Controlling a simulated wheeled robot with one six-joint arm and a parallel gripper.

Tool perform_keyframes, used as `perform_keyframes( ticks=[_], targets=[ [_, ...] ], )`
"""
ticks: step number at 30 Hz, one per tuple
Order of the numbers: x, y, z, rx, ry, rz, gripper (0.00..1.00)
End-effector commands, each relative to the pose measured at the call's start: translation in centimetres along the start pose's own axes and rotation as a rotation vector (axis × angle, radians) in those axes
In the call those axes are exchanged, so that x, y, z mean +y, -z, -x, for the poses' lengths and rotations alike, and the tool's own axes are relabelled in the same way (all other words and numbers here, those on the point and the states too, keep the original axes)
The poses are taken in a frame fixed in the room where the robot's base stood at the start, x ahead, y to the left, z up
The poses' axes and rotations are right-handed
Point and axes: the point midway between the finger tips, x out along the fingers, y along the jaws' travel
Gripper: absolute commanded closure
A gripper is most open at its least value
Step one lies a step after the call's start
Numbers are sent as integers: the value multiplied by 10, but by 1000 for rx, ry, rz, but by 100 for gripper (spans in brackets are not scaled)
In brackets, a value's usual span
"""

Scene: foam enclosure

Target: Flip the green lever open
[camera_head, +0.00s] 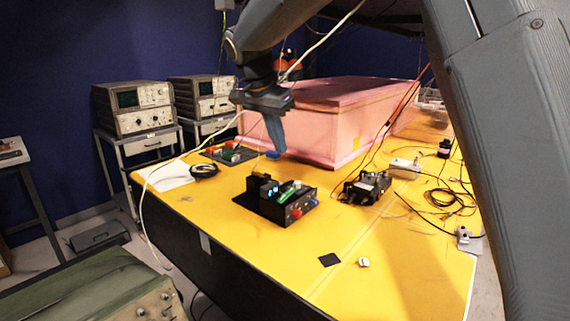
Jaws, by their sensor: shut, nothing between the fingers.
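The green lever (288,195) lies on top of a small black device (272,208) on the yellow table. The device also has a blue-lit part at its left and a red knob on its front right. Whether the lever is up or down is too small to tell. My gripper (279,150) points downward above the table, behind and above the device, apart from the lever. Its fingers are together and nothing shows between them.
A large pink foam block (325,118) stands behind my gripper. A second black device (366,187) sits right of the first, with cables beyond it. Another small board (230,153) lies back left. The yellow table (230,240) is mostly clear in front.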

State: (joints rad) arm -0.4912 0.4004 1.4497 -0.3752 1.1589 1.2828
Motion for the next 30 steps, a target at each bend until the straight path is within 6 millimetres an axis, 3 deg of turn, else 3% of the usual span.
perform_keyframes(
  ticks=[18,24,30],
  targets=[
    [2,-3,-107,-3,-4,0,100],
    [1,-6,-128,-1,-1,1,100],
    [1,-7,-134,-1,-1,0,100]
  ],
)
